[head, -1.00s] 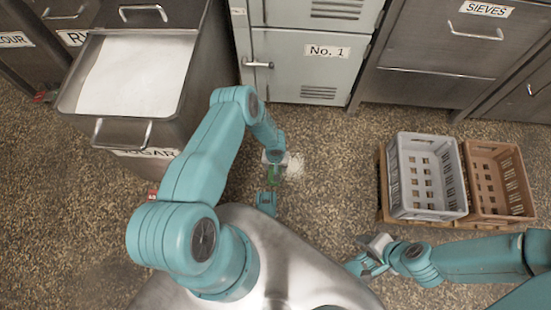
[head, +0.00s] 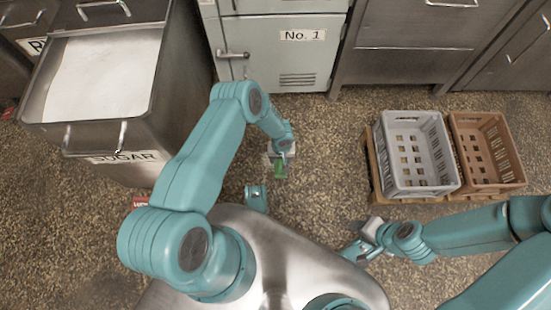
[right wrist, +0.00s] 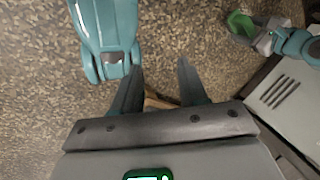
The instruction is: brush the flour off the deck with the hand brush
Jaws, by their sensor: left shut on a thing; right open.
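The green hand brush (head: 279,170) is in my left gripper (head: 280,154), low over the speckled deck in front of the No. 1 locker. The brush also shows in the right wrist view (right wrist: 240,23), with my left gripper (right wrist: 264,43) shut on it. The gripper hides part of the brush, and I cannot tell whether its bristles touch the deck. A faint pale patch of flour (head: 267,161) shows beside the gripper; its full extent is unclear. My right gripper (head: 354,251) is open and empty, away from the brush. Its two fingers stand apart in the right wrist view (right wrist: 160,86).
An open sugar bin (head: 140,143) stands at the left. The No. 1 locker (head: 301,62) and steel cabinets (head: 411,67) line the back. A grey crate (head: 452,172) and a brown crate (head: 512,172) stand at the right. Deck between locker and crates is clear.

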